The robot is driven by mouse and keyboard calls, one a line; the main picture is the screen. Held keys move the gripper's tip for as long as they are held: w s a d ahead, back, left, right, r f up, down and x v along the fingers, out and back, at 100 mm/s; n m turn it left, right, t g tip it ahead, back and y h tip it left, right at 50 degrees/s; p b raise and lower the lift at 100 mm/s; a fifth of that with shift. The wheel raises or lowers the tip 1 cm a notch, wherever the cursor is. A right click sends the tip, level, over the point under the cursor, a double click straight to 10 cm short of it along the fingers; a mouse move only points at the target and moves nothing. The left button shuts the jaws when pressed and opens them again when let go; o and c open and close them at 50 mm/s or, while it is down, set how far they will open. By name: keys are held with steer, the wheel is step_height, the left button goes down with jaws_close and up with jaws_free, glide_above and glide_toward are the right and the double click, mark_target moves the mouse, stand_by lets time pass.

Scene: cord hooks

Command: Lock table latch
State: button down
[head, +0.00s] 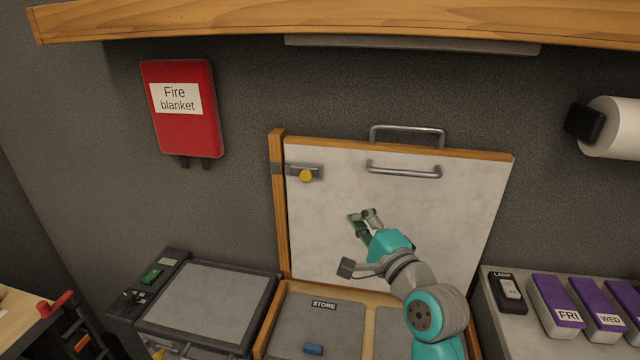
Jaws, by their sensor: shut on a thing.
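The folding table (460,220) stands upright against the wall as a pale panel with wooden edges. Its latch (305,172) is a grey bolt with a round yellow knob, at the panel's upper left. A grey catch (278,169) sits on the wooden post (279,220) beside it. I cannot tell whether the bolt reaches into the catch. My gripper (362,221) is in front of the panel's middle, right of and below the latch and apart from it. It is shut on a small greenish thing (356,229), mostly hidden by the fingers.
A metal handle (404,173) crosses the panel's upper part. A wooden shelf (330,20) overhangs above. A red fire blanket case (183,108) hangs at left. Below are a STORE lid (318,335) and a grey-lidded unit (205,305). Purple boxes (555,300) stand at right.

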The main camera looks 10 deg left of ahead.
mark_target(302, 179)
stand_by(0.3)
steer(key=s+a+x, duration=0.1)
steer(key=a+x, duration=0.1)
steer(key=x, duration=1)
steer(key=shift+a+r, duration=0.15)
steer(key=shift+a, duration=0.2)
steer(key=a, duration=0.3)
steer(key=shift+w+a, duration=0.1)
steer(key=shift+a, duration=0.15)
steer(key=shift+d, duration=0.1)
